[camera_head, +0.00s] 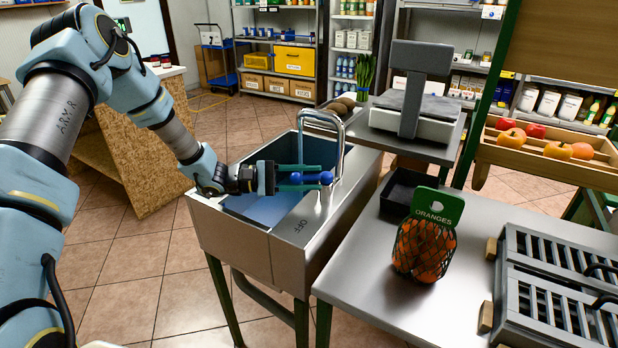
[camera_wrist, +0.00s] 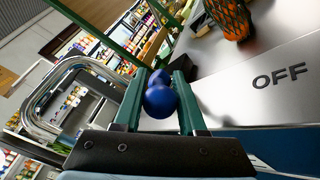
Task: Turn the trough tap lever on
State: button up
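The metal trough (camera_head: 285,245) stands in the middle of the head view, with a curved chrome tap (camera_head: 341,128) at its back right. The tap lever has blue round knobs (camera_head: 325,178) and sits at the tap's base. It also shows in the wrist view (camera_wrist: 160,101). My gripper (camera_head: 310,178) reaches across the basin from the left. Its two green fingers stand apart on either side of the lever's knob, with what looks like a narrow gap. The word OFF (camera_head: 303,226) is on the trough's near rim. The lever's stem is mostly hidden.
A steel table (camera_head: 370,268) stands close on the right, with a net of oranges (camera_head: 424,250), a dark bin (camera_head: 397,192) and a grey grate (camera_head: 560,290). A scale (camera_head: 415,115) stands behind the tap. Tiled floor is free to the front left.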

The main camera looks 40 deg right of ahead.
jog(key=o, duration=0.4)
jog(key=shift+b+v, duration=1.25)
jog(key=shift+v, duration=4.15)
jog(key=shift+c, duration=0.2)
